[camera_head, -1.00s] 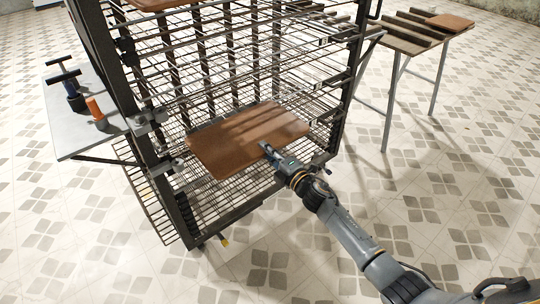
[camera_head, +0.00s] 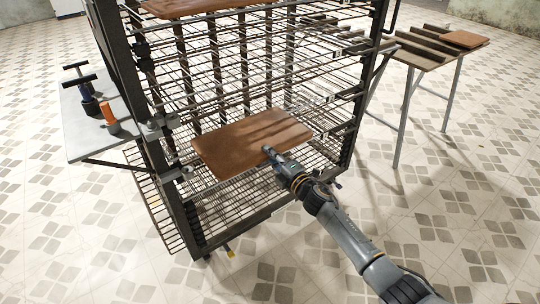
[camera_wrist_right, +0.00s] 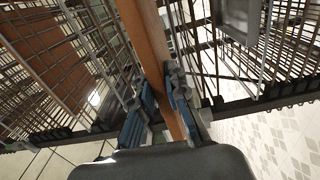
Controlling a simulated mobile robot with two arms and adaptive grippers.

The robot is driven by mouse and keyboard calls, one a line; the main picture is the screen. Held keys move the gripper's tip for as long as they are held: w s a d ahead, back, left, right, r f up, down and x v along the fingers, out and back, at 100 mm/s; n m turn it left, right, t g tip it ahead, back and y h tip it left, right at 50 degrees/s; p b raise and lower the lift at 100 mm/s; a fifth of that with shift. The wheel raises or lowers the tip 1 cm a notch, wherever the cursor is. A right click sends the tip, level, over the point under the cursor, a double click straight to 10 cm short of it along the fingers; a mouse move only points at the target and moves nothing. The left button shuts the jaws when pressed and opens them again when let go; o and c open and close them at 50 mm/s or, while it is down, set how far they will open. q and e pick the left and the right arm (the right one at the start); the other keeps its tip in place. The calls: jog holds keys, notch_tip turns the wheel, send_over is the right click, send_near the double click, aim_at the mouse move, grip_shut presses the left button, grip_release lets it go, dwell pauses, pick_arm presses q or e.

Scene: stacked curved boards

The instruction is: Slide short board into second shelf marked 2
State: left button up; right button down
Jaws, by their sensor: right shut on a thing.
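The short board (camera_head: 245,143) is brown with rounded corners and lies roughly level at a low level of the dark wire rack (camera_head: 160,165), its far part between the rack's posts. My right gripper (camera_head: 270,152) is shut on the board's near edge, right of its middle. In the right wrist view the board (camera_wrist_right: 150,50) runs edge-on between the blue-padded fingers of the gripper (camera_wrist_right: 158,108). Small white labels sit on the rack's right post, but their numbers are too small to read. My left gripper is not in view.
Another brown board (camera_head: 190,7) lies on a higher shelf. A grey side table (camera_head: 85,135) with clamp-like tools (camera_head: 110,115) stands left. A table (camera_head: 425,60) with dark slats and a small board (camera_head: 464,39) stands right. The tiled floor in front is clear.

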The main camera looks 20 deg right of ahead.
aim_at(256, 140)
jog(key=shift+r, duration=0.15)
jog(key=shift+b+x, duration=0.9)
jog(key=shift+x, duration=0.45)
jog(key=shift+w+a+b, duration=0.2)
jog(key=shift+w+b, duration=0.1)
jog(key=shift+w, duration=0.15)
jog(key=shift+w+a+b, duration=0.25)
jog(key=shift+w+b, duration=0.2)
jog(key=shift+w, duration=0.2)
jog(key=shift+w+a+b, duration=0.2)
jog(key=shift+w+b, duration=0.1)
jog(key=shift+w, duration=0.4)
jog(key=shift+w+a+b, duration=0.2)
jog(key=shift+w+b, duration=0.15)
jog(key=shift+b, duration=0.1)
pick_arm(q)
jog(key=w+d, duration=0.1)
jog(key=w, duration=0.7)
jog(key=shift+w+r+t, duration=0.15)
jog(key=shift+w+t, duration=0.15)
